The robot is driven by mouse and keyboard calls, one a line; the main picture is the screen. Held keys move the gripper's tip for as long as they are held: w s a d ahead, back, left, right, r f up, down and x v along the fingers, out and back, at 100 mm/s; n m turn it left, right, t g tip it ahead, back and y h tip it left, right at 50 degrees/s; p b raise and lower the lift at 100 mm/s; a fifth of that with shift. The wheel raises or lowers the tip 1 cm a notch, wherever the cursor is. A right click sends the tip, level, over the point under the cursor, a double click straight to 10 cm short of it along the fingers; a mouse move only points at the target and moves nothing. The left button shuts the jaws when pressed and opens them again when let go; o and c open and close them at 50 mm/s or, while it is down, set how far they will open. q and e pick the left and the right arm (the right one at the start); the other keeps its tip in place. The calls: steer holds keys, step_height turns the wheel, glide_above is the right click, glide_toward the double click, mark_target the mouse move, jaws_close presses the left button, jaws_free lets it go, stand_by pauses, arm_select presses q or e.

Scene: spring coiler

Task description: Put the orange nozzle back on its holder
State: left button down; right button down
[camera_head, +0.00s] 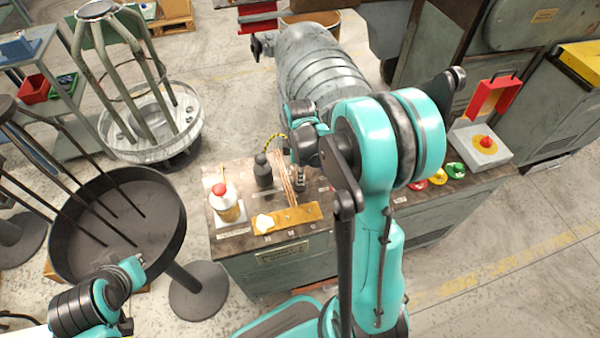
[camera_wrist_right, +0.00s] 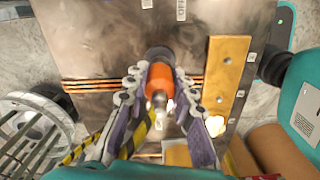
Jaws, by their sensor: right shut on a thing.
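The orange nozzle (camera_wrist_right: 158,80) sits between the fingers of my right gripper (camera_wrist_right: 158,103), which is shut on it, above the bench top. A dark round part shows just behind the nozzle; I cannot tell whether it belongs to the nozzle or to a holder. In the head view my right gripper (camera_head: 299,182) points down over the bench beside the copper rods (camera_head: 284,178), and the nozzle is hidden there. A black bottle-shaped object (camera_head: 263,172) stands just left of the rods. I cannot make out the holder for sure.
The bench (camera_head: 240,242) also carries a brass plate (camera_head: 298,214), a red-capped bottle (camera_head: 226,207) and coloured buttons (camera_head: 455,170). A yellow-black striped hose (camera_wrist_right: 137,137) runs by my right fingers. A large dark dish (camera_head: 165,225) stands left of the bench.

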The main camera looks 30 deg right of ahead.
steer(key=shift+f+b, duration=0.55)
steer(key=shift+f, duration=0.05)
stand_by(0.4)
steer(key=c, duration=1.2)
jaws_free()
step_height(320, 180, up, 12)
steer(key=shift+f, duration=0.1)
step_height(320, 180, up, 13)
steer(key=p, duration=1.1)
